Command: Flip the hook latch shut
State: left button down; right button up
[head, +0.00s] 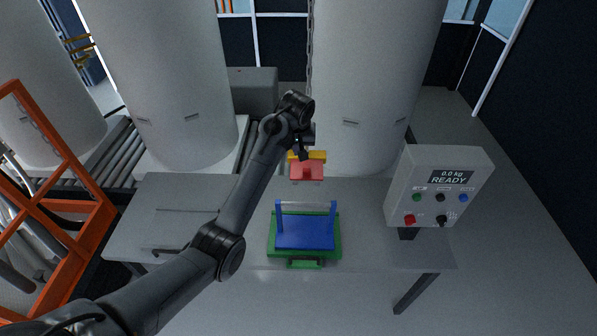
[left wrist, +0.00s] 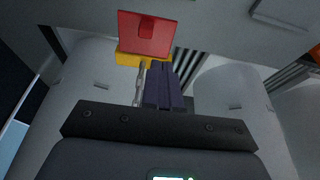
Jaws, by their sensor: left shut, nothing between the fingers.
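A hook block hangs on a chain (head: 310,60); it has a yellow part (head: 318,156) and a red part (head: 306,172) below it. I cannot make out the hook latch itself. In the left wrist view the red part (left wrist: 147,33) and yellow part (left wrist: 130,59) lie just beyond my fingertips. My left gripper (head: 302,153) is at the upper left of the yellow part in the head view. Its fingers (left wrist: 160,66) are shut and empty, close to the yellow part; I cannot tell whether they touch. My right gripper is not in view.
A blue tank carrier with a clear bar (head: 305,233) sits on a green base (head: 273,243) on the grey table (head: 375,250), below the hook. A control box (head: 440,187) reading "0.0 kg READY" stands at the right. Large white cylinders (head: 375,90) stand behind.

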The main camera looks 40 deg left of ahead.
pick_arm(q)
jog(key=shift+f, duration=0.1)
jog(key=p, duration=0.1)
send_near(298, 175)
jog(key=x, duration=0.5)
jog(key=shift+w, duration=0.1)
jog(key=shift+w+f, duration=0.1)
jog(key=shift+f, duration=0.45)
